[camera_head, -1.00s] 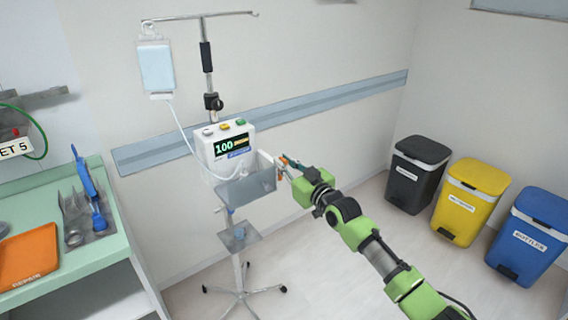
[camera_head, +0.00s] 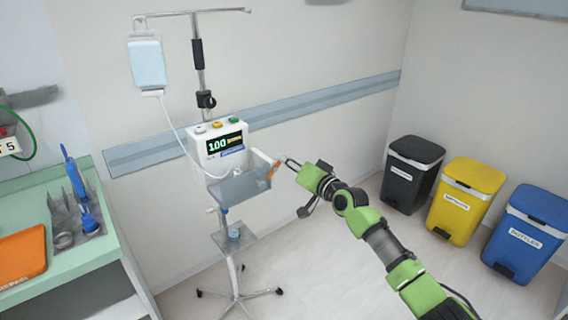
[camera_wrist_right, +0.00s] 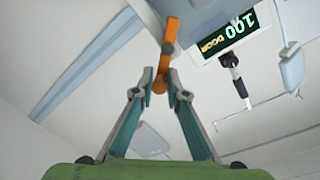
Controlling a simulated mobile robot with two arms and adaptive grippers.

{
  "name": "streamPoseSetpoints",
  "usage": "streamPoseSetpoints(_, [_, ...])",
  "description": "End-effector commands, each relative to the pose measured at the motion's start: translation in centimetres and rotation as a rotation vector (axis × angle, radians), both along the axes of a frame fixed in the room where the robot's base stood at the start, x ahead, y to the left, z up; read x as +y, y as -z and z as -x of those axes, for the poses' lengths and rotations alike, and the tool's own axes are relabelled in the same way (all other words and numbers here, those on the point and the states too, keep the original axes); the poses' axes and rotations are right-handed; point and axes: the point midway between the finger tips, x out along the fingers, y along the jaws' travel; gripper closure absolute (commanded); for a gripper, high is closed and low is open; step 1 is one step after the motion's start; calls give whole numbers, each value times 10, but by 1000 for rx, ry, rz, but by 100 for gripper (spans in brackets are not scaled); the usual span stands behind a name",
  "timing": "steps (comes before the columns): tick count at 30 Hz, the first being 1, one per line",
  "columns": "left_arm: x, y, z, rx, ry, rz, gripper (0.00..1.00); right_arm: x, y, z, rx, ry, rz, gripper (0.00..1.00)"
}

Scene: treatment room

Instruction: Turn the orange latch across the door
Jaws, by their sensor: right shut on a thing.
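The orange latch (camera_head: 273,170) is at the right end of the grey door panel (camera_head: 240,188) on the front of the white pump (camera_head: 205,148). The panel sticks out below the pump's display. My right gripper (camera_head: 287,163) reaches it from the right. In the right wrist view, the latch (camera_wrist_right: 168,42) runs down from the pump, and its lower end sits between the fingertips of my right gripper (camera_wrist_right: 160,82), which is shut on it. The display (camera_head: 224,142) reads 100. The left gripper is out of view.
The pump hangs on a wheeled pole (camera_head: 238,275) with a fluid bag (camera_head: 147,63) and a small lower tray (camera_head: 235,242). A green-topped counter (camera_head: 85,255) with an orange tray (camera_head: 22,255) stands at left. Black, yellow and blue bins line the right wall.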

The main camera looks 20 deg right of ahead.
Motion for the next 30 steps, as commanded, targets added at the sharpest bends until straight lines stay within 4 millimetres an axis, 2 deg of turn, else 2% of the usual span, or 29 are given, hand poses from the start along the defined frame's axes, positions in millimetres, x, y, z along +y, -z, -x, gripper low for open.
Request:
streamPoseSetpoints(1, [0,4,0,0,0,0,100,-5,7,-1,21,6,-39,100])
streamPoseSetpoints(18, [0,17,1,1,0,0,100,-10,28,-2,194,4,-500,100])
streamPoseSetpoints(30, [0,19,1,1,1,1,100,-9,36,-2,252,3,-646,100])
